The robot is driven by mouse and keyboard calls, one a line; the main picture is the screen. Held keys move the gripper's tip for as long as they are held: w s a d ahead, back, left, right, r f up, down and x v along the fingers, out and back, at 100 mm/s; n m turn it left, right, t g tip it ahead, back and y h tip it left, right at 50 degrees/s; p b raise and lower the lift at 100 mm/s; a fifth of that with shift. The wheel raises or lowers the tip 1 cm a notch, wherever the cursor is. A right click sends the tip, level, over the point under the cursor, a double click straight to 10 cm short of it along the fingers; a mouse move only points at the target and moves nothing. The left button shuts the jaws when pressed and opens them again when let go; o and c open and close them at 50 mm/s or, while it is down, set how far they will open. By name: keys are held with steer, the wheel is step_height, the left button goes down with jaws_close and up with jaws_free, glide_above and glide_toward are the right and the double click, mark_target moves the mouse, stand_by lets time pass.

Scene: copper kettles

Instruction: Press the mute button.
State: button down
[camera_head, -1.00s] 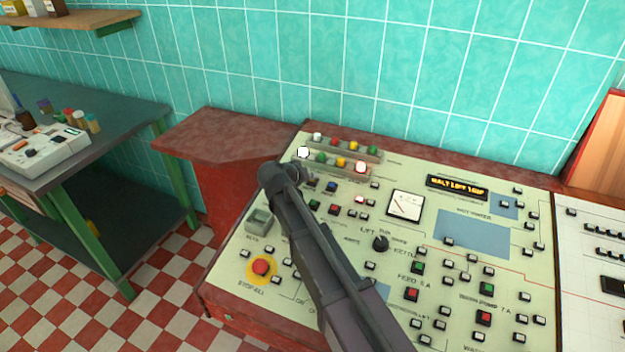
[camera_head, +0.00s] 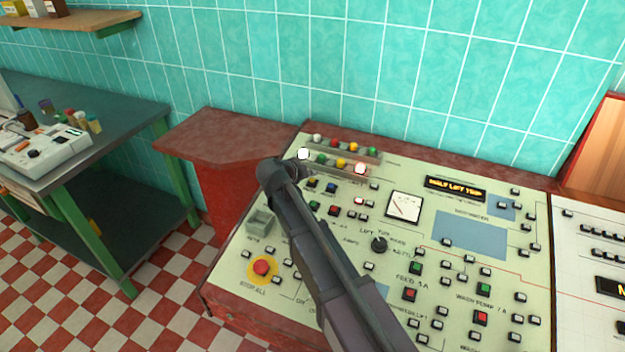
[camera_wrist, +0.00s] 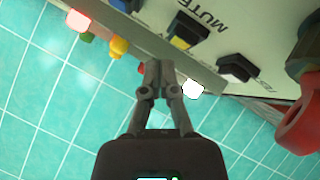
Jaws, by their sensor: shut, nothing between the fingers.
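The yellow button (camera_wrist: 187,30) on a dark base has the label MUTE printed beside it in the wrist view. My gripper (camera_wrist: 160,68) is shut and empty. Its fingertips appear a little below and left of the yellow button in the wrist view, with a visible gap in the picture. In the head view my gripper (camera_head: 297,168) is over the upper left of the pale green control panel (camera_head: 400,235).
A lit white lamp (camera_wrist: 193,89) is close to my fingertips. A row of coloured lamps (camera_head: 341,162) runs along the panel's back. A red stop button (camera_head: 261,267) is at lower left.

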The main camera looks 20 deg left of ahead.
steer(key=r+p, duration=0.2)
steer(key=s+r+p, duration=0.1)
steer(key=r+p, duration=0.1)
steer(key=shift+r, duration=0.2)
